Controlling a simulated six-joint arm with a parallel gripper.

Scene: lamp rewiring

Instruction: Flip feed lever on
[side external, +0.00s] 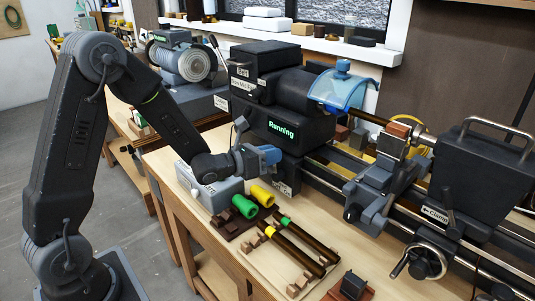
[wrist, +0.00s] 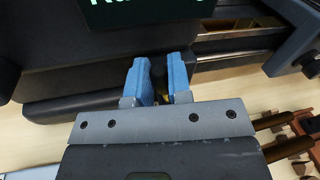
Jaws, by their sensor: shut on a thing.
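The dark lathe headstock (side external: 300,100) stands at the back of the bench, with a green "Running" display on its front. My gripper (side external: 271,154) is at the lower front of the headstock, below that display. In the wrist view its blue fingers (wrist: 159,78) are close together, shut on a narrow dark part, which appears to be the feed lever (wrist: 158,70). Most of this part is hidden between the fingers, so its on or off position cannot be told. A small label (side external: 283,188) below the gripper is too small to read.
A grey box (side external: 208,190) lies under my wrist. Green (side external: 245,206) and yellow (side external: 262,195) cylinders and dark rods (side external: 305,245) on wooden rests lie in front.

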